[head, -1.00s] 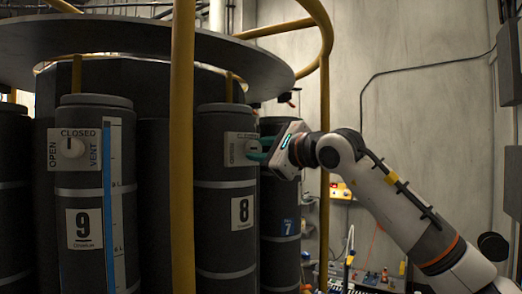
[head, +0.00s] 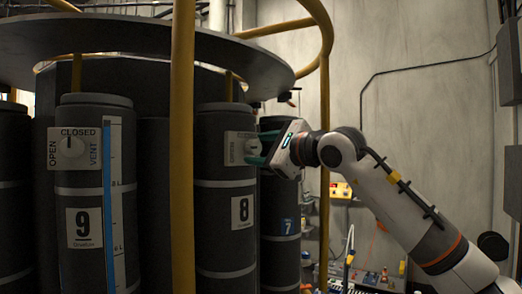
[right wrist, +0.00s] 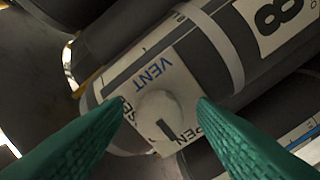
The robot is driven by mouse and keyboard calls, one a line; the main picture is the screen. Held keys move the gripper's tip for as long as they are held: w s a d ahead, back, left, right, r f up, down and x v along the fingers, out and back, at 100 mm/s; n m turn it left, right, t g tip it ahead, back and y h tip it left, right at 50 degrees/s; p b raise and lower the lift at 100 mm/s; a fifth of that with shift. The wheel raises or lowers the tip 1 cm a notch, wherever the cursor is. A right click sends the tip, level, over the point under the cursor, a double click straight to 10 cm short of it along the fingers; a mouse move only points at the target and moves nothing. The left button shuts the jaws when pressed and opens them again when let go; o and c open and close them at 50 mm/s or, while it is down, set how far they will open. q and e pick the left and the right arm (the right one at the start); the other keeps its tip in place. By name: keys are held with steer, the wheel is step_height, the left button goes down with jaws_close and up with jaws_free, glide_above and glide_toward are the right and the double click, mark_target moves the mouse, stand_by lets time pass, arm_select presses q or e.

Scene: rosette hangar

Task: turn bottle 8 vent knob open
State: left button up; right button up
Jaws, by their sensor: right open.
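Bottle 8 (head: 224,268) is a dark upright cylinder with a white "8" label, right of the yellow post in the head view. Its vent knob (right wrist: 160,112) is a round pale knob on a label plate with VENT, OPEN and a partly hidden third word. The knob's dark mark sits on its lower side in the right wrist view, away from VENT. My right gripper (head: 252,150) is at the plate, open. In the right wrist view its green fingers (right wrist: 160,97) stand either side of the knob with visible gaps. My left gripper is out of view.
Bottle 9 (head: 85,270) stands left with its own vent knob (head: 72,147). A yellow post (head: 182,200) rises between bottles 9 and 8. Bottle 7 (head: 285,255) is behind my right gripper. A round grey plate (head: 130,35) overhangs the bottles.

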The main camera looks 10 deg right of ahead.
steer(key=b+v, duration=0.4)
steer(key=v, duration=0.7)
steer(key=shift+s+d, duration=0.2)
steer(key=shift+s, duration=0.15)
